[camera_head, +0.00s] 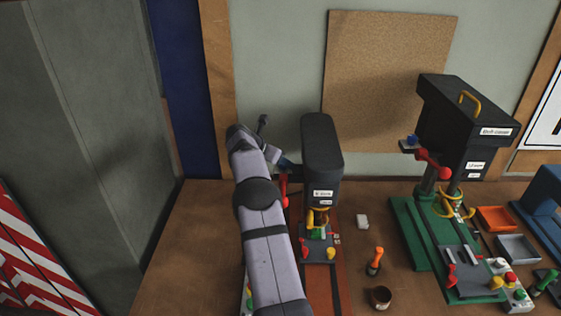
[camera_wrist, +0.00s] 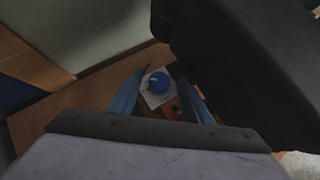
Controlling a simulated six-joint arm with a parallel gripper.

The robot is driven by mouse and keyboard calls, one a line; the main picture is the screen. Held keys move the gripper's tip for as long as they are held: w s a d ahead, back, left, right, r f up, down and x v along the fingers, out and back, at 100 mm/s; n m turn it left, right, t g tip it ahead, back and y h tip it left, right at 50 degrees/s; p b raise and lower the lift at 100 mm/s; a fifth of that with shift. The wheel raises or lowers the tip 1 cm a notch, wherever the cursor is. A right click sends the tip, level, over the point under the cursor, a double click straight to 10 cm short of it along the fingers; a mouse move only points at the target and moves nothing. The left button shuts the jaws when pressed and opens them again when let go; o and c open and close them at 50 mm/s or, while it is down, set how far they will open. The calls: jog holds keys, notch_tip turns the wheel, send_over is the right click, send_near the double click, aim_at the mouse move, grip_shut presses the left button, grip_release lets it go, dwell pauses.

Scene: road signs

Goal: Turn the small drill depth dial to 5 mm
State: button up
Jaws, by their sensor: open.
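The small drill (camera_head: 321,150) is a black upright machine with white labels, just right of my arm in the head view. Its dark head (camera_wrist: 245,60) fills the upper right of the wrist view. In the head view my gripper (camera_head: 287,164) is beside the small drill, and the dial is hidden. The scale is too small to read.
A larger drill (camera_head: 465,130) on a green base stands to the right. An orange-handled tool (camera_head: 375,262), a brown cup (camera_head: 380,297) and a white block (camera_head: 362,221) are on the bench between. Orange (camera_head: 496,218) and grey (camera_head: 518,247) trays lie farther right. The bench's left part is clear.

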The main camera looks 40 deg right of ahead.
jog(key=b+v, duration=0.4)
jog(key=v, duration=0.3)
jog(key=shift+a, duration=0.1)
jog(key=shift+w+d+f+h+b, duration=0.15)
jog(key=shift+d+f+h+b, duration=1.05)
jog(key=shift+f, duration=0.25)
jog(key=shift+w+d+f+h+b, duration=0.1)
jog(key=shift+d+f+h+b, duration=1.05)
jog(key=shift+f, duration=0.25)
jog(key=shift+c, duration=0.7)
jog(key=shift+r, duration=0.1)
jog(key=c, duration=0.9)
